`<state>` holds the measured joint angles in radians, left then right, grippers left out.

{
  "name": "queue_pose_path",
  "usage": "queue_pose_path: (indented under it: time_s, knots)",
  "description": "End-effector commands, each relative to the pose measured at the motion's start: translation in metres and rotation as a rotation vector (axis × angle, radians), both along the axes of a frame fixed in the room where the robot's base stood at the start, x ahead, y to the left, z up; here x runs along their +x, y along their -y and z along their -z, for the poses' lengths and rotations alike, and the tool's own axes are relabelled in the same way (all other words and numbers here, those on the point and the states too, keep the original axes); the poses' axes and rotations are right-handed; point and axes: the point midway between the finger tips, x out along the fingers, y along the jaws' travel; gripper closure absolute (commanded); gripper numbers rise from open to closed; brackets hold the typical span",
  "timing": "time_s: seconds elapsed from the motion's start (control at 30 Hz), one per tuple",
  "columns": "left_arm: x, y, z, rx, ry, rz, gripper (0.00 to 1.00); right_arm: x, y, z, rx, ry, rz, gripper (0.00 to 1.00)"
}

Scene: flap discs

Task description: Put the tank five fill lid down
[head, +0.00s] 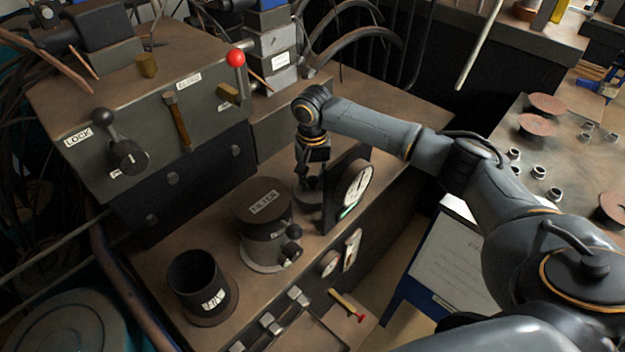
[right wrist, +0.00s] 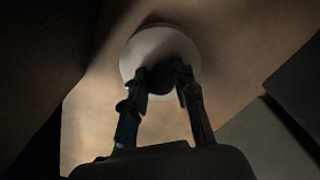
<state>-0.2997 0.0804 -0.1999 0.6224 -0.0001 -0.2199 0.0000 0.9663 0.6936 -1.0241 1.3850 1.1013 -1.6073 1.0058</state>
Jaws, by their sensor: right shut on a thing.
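My right gripper (head: 311,178) is over the brown bench, behind the dial gauge (head: 352,187). It is shut on a knob of a round lid (head: 306,198), which is partly hidden by the gauge in the head view. In the right wrist view the lid (right wrist: 137,50) is a pale disc, and the fingers of the gripper (right wrist: 166,75) close around its dark knob. I cannot tell whether the lid touches the bench. An open dark cylinder (head: 192,272) with a white label, too small to read, stands at the front left. My left gripper is not in view.
A canister marked FILTER (head: 262,205) stands between the open cylinder and my right gripper. A grey lever box (head: 165,120) stands at the back left. A red-handled tool (head: 346,306) lies near the front. Worn discs (head: 537,126) lie on the table at the right.

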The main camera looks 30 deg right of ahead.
Motion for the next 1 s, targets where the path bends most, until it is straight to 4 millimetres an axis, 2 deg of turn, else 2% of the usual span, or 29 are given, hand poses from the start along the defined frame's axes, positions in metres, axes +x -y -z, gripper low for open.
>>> queue_pose_path:
  time_s: [0.4,0.43,0.5,0.53,0.87,1.0]
  knots:
    - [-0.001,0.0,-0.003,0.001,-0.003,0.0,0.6,0.0,-0.001,0.005,0.002,0.001,-0.001,1.0]
    - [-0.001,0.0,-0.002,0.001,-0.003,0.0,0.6,0.0,-0.001,0.005,0.001,0.002,-0.002,0.66]
    - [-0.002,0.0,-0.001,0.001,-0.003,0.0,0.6,0.0,-0.001,0.005,0.001,0.002,-0.002,0.52]
    - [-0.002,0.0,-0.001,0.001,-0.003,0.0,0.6,0.0,-0.001,0.005,0.001,0.002,-0.001,0.5]
    - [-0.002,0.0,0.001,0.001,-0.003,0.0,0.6,0.001,0.0,0.003,0.001,0.003,-0.001,0.5]
    - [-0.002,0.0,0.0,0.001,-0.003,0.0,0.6,0.001,-0.001,-0.014,0.003,0.005,0.0,0.5]
